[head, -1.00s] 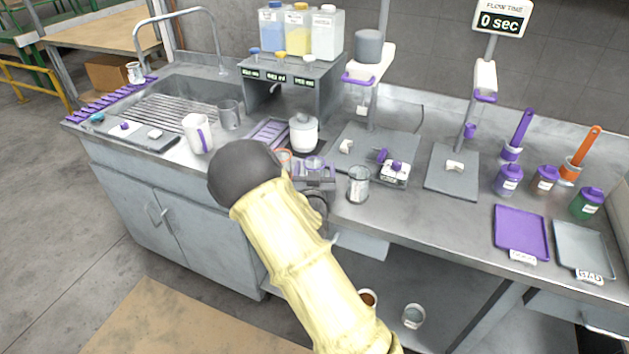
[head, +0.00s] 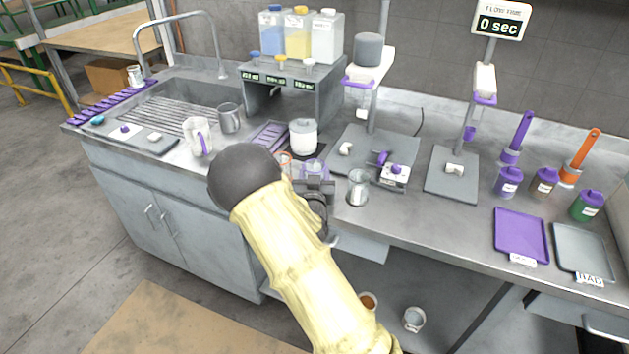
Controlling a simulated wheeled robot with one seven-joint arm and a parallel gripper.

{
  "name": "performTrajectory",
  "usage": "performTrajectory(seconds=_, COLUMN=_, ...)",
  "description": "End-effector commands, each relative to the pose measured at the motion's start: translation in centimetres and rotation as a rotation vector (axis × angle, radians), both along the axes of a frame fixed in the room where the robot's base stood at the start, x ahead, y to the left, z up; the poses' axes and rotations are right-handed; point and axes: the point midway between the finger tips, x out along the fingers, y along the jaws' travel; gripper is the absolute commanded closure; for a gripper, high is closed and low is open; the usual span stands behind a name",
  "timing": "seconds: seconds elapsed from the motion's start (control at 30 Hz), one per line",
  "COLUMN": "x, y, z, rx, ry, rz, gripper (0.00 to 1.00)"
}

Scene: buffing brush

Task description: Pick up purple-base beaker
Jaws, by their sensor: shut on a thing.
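The purple-base beaker (head: 313,167) is a small clear vessel with purple on it, near the front middle of the counter. My gripper (head: 315,184) is at the near side of this beaker and shut on it. The fingers and the beaker's lower part are largely hidden, so I cannot tell whether it touches the counter. A clear beaker with an orange rim (head: 283,158) is just left of it, partly behind my arm. Another clear beaker (head: 358,187) stands to the right, close to my gripper.
A white lidded jar (head: 303,138) stands behind the gripper. A stand with a grey plate (head: 350,140) and a purple-knobbed device (head: 394,174) are to the right.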

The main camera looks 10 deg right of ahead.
Motion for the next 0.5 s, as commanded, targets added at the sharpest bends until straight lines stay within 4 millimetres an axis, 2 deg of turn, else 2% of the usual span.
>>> performTrajectory(seconds=0.2, x=0.0, y=0.0, z=0.1, rx=0.002, ry=-0.001, rz=-0.001, gripper=0.76)
performTrajectory(seconds=0.37, x=-2.4, y=0.8, z=0.1, rx=0.001, ry=0.001, rz=0.002, gripper=0.76)
performTrajectory(seconds=0.5, x=-5.5, y=1.7, z=0.0, rx=0.001, ry=0.002, rz=0.004, gripper=0.76)
